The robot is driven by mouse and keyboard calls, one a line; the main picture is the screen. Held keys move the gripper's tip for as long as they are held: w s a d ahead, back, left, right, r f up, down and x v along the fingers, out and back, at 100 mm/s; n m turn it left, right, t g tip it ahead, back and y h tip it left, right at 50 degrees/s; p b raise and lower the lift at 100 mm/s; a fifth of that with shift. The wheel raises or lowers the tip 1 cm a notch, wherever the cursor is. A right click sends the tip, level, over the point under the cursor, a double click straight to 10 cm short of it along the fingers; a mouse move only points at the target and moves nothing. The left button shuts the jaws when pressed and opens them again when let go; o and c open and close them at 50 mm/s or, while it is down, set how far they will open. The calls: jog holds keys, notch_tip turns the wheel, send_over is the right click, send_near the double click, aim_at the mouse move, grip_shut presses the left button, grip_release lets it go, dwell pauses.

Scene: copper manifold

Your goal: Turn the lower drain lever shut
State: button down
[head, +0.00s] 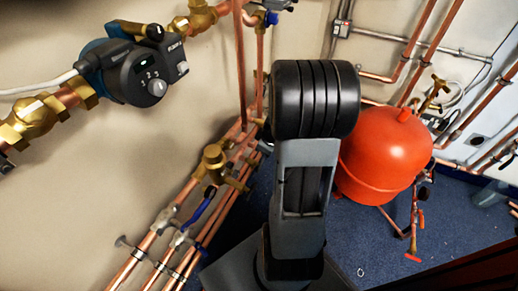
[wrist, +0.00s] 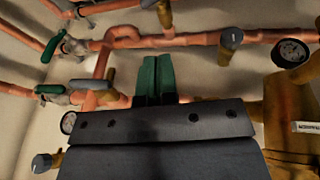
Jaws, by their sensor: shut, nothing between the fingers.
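In the wrist view, my gripper (wrist: 158,62) shows as two dark green fingers pressed together, with nothing between them. They point up at a copper pipe and appear apart from the levers. I cannot tell which, if either, is the lower drain lever. In the head view, blue levers (head: 202,206) sit on the lower left pipes and a small red lever (head: 412,258) is near the floor. My gripper is hidden there.
Copper pipes (wrist: 190,40), a gauge (wrist: 290,53), another gauge (wrist: 68,122) and a black-capped valve (wrist: 230,38) surround the fingers. In the head view, a pump (head: 135,70) is upper left and a red tank (head: 385,155) is right. Blue floor (head: 340,240) is partly clear.

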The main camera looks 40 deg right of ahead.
jog(key=b, duration=0.5)
send_near(260, 161)
jog(key=x, duration=0.5)
jog(key=shift+a+f, duration=0.15)
jog(key=shift+a, duration=0.2)
jog(key=shift+w+d+f, duration=0.25)
jog(key=shift+d+f, duration=0.25)
jog(key=shift+f, duration=0.2)
jog(key=shift+w+a, duration=0.1)
